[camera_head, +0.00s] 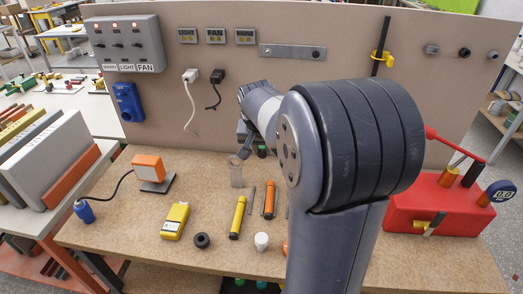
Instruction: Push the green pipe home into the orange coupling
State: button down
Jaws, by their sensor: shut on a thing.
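My gripper (246,145) is above the back middle of the bench, partly hidden by my own arm. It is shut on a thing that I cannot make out. A small green piece (262,151) with a dark lower part shows just right of the jaws. I cannot tell whether it is the green pipe or whether the jaws touch it. An orange piece (285,247) peeks out beside my arm near the front edge. It may be the orange coupling, but most of it is hidden. No joint between pipe and coupling is visible.
A grey, see-through-looking cylinder (236,172) stands below the gripper. Yellow (238,217) and orange (269,200) tools, a black ring (202,241), a white cup-like piece (262,241) and a yellow meter (175,220) lie in front. An orange lamp (149,167) is left, a red box (433,204) right.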

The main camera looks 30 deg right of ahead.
jog(key=shift+w+d+p, duration=0.3)
jog(key=shift+w+d, duration=0.25)
jog(key=shift+w, duration=0.3)
jog(key=shift+w+d+p, duration=0.25)
jog(key=shift+w+d, duration=0.3)
jog(key=shift+w, duration=0.25)
jog(key=shift+w+d+p, duration=0.4)
jog(key=shift+w+d, duration=0.1)
jog(key=shift+w, duration=0.2)
jog(key=shift+w+d+p, duration=0.35)
jog(key=shift+w+d, duration=0.1)
jog(key=shift+w, duration=0.25)
dwell(0.4)
jog(key=c, duration=1.2)
grip_release()
jog(key=b+v, duration=0.1)
jog(key=v, duration=0.9)
jog(key=shift+s+a+r, duration=0.15)
jog(key=shift+r, duration=0.2)
